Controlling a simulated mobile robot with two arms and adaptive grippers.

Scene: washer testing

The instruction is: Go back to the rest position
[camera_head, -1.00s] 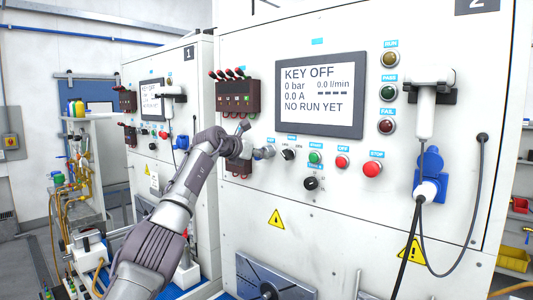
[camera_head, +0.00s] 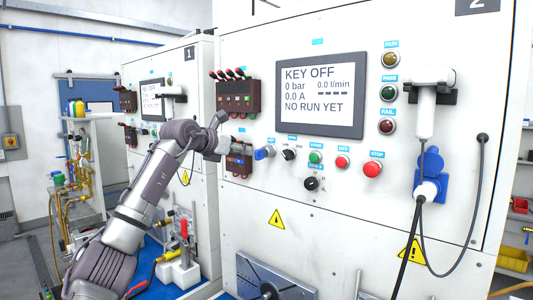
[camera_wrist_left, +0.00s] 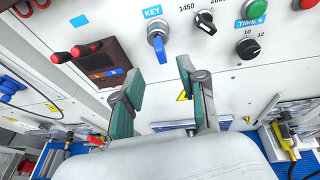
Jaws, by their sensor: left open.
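My left gripper (camera_head: 220,132) is in front of the white machine panel (camera_head: 330,220), to the left of the blue key switch (camera_head: 264,153). In the left wrist view its two fingers (camera_wrist_left: 160,74) are spread, with nothing between them. The blue key switch (camera_wrist_left: 158,44) under the KEY label lies beyond the fingertips, and the fingers look clear of it. The screen (camera_head: 320,98) reads KEY OFF, 0 bar and 0.0 A. My right gripper is not in view.
A dark block with red levers (camera_head: 238,95) is on the panel close to my left gripper. Start, off and red stop (camera_head: 373,169) buttons sit to the right. A blue plug (camera_head: 432,170) with cables hangs farther right. Machine 1 (camera_head: 203,200) stands behind my arm.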

